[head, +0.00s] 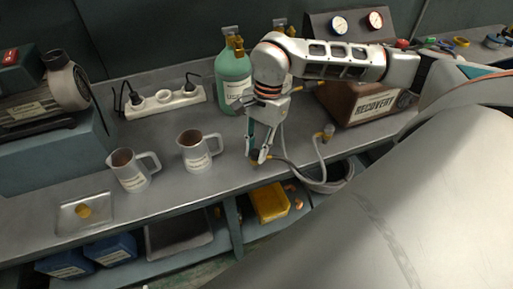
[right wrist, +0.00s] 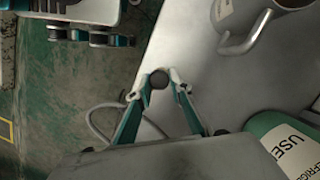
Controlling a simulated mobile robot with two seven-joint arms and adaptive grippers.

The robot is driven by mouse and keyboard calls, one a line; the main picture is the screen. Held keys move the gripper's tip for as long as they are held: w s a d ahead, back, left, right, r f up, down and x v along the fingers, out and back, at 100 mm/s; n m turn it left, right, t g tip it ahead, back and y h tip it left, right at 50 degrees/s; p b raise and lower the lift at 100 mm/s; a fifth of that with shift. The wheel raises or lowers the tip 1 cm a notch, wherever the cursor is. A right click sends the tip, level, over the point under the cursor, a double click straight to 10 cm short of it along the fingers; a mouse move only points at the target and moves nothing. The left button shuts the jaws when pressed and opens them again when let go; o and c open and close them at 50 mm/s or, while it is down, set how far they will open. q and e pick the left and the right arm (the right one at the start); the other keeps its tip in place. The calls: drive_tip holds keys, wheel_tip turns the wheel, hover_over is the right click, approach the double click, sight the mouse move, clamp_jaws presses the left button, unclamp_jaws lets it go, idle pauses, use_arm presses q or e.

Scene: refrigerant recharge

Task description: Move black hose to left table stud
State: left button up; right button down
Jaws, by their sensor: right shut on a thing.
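My right gripper (head: 261,156) points down over the front part of the bench and is shut on the end of a hose. In the right wrist view, a dark round end (right wrist: 158,79) sits between its fingertips. The hose (head: 291,166) looks greyish and runs right from the fingertips into a loop at the bench's front edge. A brass stud (head: 83,211) stands on a small plate at the bench's left end, well left of the gripper. My left gripper does not show in the head view.
Two labelled mugs (head: 130,170) (head: 197,150) stand between the stud and my right gripper. A power strip (head: 164,101), a green cylinder (head: 233,75) and the recovery unit (head: 367,103) stand behind. Another brass fitting (head: 328,131) stands to the right. Bare bench lies around the mugs.

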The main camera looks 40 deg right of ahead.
drive_tip(key=shift+f, duration=0.1)
drive_tip(key=c, duration=1.8)
unclamp_jaws()
drive_tip(key=shift+o, duration=0.2)
drive_tip(key=v, duration=1.2)
